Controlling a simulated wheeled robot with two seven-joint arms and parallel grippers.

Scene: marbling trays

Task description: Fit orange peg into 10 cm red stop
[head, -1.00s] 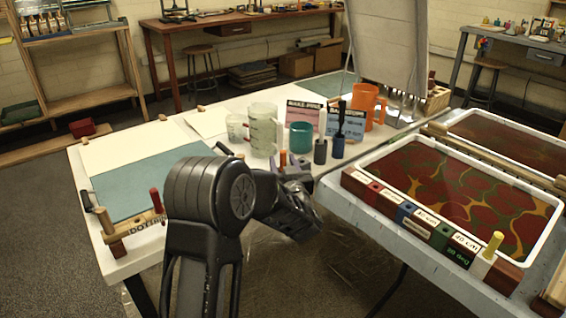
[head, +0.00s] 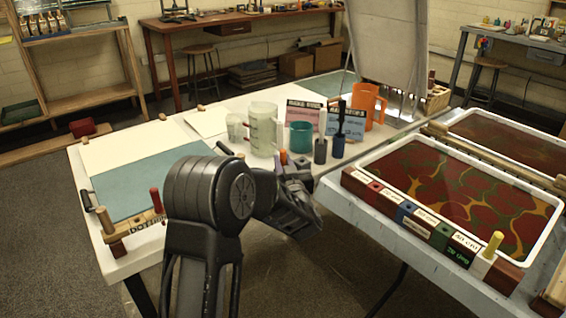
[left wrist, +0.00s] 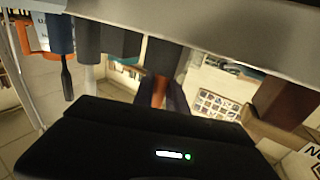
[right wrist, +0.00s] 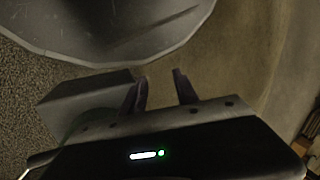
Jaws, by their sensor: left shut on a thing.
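The orange peg (head: 284,157) shows as a small upright tip among the fingers of my left gripper (head: 290,165), over the near side of the white table. In the left wrist view the peg (left wrist: 158,92) sits between the finger ends, and the left gripper (left wrist: 162,97) is shut on it. Its lower part is hidden in the head view. The red stop block (head: 369,191) with a dark hole is in the row along the front of the right tray, well right of the left gripper. In the right wrist view my right gripper (right wrist: 160,92) is open and empty.
The same row holds a blue block (head: 404,211), a green block (head: 440,236) and a white block with a yellow peg (head: 494,243). Behind the left gripper stand a clear jug (head: 263,130), a teal mug (head: 300,137) and an orange mug (head: 367,108). A gap separates the tables.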

